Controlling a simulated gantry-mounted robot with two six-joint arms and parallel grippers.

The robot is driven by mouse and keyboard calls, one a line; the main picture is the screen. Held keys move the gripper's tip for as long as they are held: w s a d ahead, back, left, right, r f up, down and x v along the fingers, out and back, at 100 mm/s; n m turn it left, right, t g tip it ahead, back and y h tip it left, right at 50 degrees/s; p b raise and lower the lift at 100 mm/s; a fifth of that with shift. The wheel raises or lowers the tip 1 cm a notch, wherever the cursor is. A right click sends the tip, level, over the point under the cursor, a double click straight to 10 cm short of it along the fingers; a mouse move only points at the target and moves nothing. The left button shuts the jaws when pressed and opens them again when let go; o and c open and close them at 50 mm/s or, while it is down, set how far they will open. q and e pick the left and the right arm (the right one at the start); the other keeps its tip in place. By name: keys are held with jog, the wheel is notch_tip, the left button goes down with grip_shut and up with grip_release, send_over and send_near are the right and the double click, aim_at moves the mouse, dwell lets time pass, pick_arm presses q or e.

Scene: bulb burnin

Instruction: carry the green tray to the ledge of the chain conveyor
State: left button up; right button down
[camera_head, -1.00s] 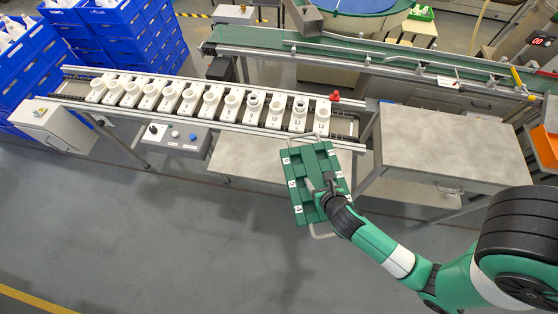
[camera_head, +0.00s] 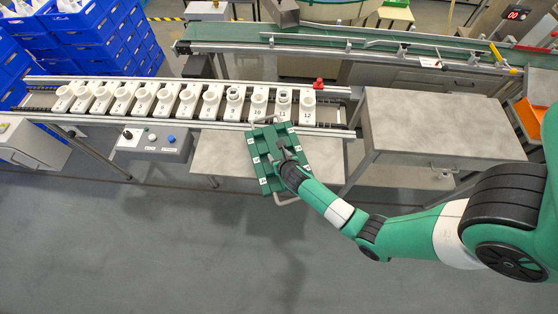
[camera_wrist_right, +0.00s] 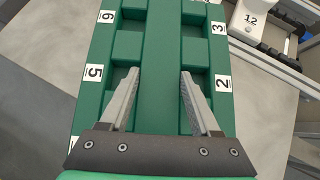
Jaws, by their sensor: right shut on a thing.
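The green tray (camera_head: 265,169) has numbered white labels, empty-looking pockets and wire handles at its ends. It is held in the air, turned slightly, with its far end at the front rail of the chain conveyor (camera_head: 198,124). I cannot tell whether it touches the rail or ledge. My right gripper (camera_head: 284,152) is shut on the tray's central bar. In the right wrist view the fingers (camera_wrist_right: 160,85) straddle the bar of the tray (camera_wrist_right: 161,40). The ledge is not clearly distinguishable from the front rail. My left gripper is not in view.
Numbered white sockets (camera_head: 210,103) stand in a row on the conveyor. A control box (camera_head: 155,142) hangs in front of it. A grey bench (camera_head: 430,125) stands to the right, a green belt (camera_head: 350,50) runs behind, and blue crates (camera_head: 100,40) are stacked left. The front floor is clear.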

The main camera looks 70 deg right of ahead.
notch_tip(320, 180, down, 3)
jog(key=shift+f+b, duration=0.1)
jog(key=shift+b, duration=0.6)
jog(key=shift+r, duration=0.2)
jog(key=shift+f, duration=0.15)
jog(key=shift+c, duration=0.6)
grip_release()
